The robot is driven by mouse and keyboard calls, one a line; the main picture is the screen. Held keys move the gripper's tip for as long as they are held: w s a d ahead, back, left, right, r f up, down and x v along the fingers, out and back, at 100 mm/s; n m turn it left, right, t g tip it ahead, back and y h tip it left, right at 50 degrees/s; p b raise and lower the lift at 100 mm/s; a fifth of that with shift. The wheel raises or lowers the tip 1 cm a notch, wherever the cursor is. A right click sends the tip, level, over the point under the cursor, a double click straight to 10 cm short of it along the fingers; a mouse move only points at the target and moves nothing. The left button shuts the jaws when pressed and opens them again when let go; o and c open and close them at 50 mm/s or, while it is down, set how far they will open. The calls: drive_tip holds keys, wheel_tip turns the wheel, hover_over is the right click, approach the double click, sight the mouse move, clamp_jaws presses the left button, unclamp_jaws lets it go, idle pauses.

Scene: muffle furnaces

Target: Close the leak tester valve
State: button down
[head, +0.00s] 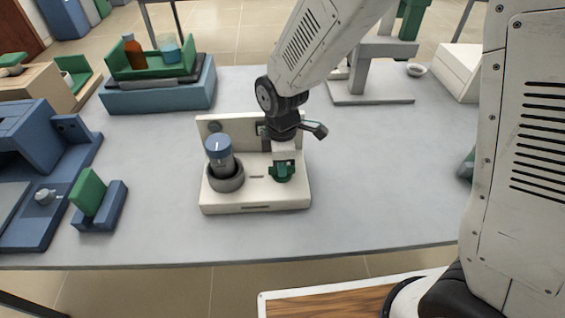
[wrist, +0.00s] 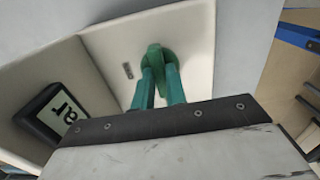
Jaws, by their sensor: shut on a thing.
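The leak tester (head: 255,202) is a cream unit with a flat base and an upright back panel. It stands near the middle of the grey table. Its green valve (head: 281,174) is on the right of the base; in the wrist view the round green valve (wrist: 157,54) has a raised handle. My gripper (head: 283,163) reaches down from above onto the valve. In the wrist view my gripper's two green fingers (wrist: 161,76) are shut on the handle, one on each side. The fingers partly hide the handle.
A blue-capped container (head: 219,157) stands in a grey round holder (head: 227,182) on the tester's left side. A blue stand with a green block (head: 88,192) is further left. A blue box (head: 158,98) with a green tray is behind left. The front right tabletop is clear.

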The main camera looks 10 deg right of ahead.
drive_tip(key=c, duration=1.4)
unclamp_jaws()
drive_tip(key=shift+c, duration=0.2)
drive_tip(key=shift+r, duration=0.15)
wheel_tip(320, 180, up, 8)
drive_tip(key=shift+f, duration=0.2)
